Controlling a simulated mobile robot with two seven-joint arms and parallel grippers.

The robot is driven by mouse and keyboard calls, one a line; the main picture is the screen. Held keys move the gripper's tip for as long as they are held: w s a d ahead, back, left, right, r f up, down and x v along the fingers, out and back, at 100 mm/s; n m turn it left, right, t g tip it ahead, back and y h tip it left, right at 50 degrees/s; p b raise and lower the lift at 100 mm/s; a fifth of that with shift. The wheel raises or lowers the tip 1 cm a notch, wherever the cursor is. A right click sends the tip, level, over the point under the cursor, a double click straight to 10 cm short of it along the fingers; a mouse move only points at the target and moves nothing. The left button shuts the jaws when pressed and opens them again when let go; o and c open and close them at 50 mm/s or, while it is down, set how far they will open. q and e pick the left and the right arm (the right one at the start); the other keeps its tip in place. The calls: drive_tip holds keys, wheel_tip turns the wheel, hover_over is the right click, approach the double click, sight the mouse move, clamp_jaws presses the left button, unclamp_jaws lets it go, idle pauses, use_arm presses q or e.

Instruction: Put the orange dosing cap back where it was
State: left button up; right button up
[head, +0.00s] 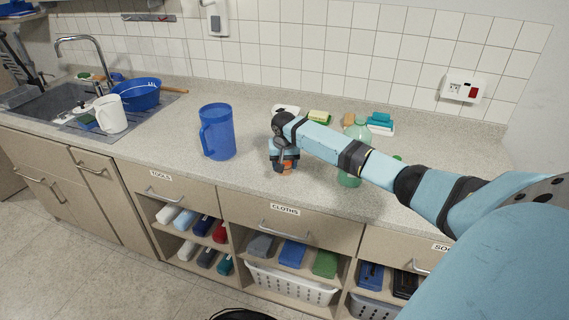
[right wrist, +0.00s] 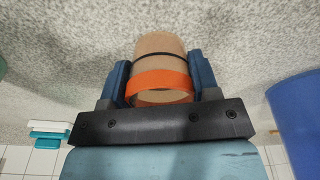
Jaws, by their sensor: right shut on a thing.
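My right gripper (head: 285,165) is low over the counter, between the blue jug and the green bottle. In the right wrist view its two fingers (right wrist: 160,88) are shut on the sides of the orange dosing cap (right wrist: 160,86), which shows as an orange band around a tan cylinder (right wrist: 158,47) with a thin dark line. I cannot tell whether the tan part belongs to the cap. In the head view a little orange (head: 288,170) shows under the gripper, and the rest is hidden. My left gripper is not in view.
A blue jug (head: 217,132) stands left of the gripper. A green bottle (head: 349,180) stands to the right, partly behind my arm. Sponges (head: 319,116) and a teal-topped item (head: 379,121) lie near the tiled wall. The counter between jug and sink rack is clear.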

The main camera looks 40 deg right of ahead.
sight(284, 174)
drive_tip(key=o, duration=0.9)
wheel_tip(284, 174, up, 12)
drive_tip(key=s+a, duration=0.1)
drive_tip(key=s+a+f+n+t+y, duration=0.1)
drive_tip(key=s+a+f+n+t, duration=0.2)
drive_tip(key=a+f, duration=0.45)
drive_tip(key=s+a+f+n+t+y, duration=0.15)
drive_tip(key=s+a+f, duration=0.3)
drive_tip(key=a, duration=0.55)
drive_tip(key=s+a+f+n+t+y, duration=0.1)
drive_tip(key=s+a+f+n, duration=0.35)
drive_tip(key=a, duration=0.45)
drive_tip(key=s+a+f+t, duration=0.1)
drive_tip(key=s+a+f, duration=0.2)
drive_tip(key=s, duration=0.4)
drive_tip(key=s+a+f+n+t, duration=0.1)
drive_tip(key=s+a+f+t, duration=0.1)
drive_tip(key=s, duration=0.4)
drive_tip(key=s+a+f+n+t+y, duration=0.1)
drive_tip(key=s+a+f, duration=0.3)
drive_tip(key=s, duration=0.3)
drive_tip(key=shift+s, duration=0.35)
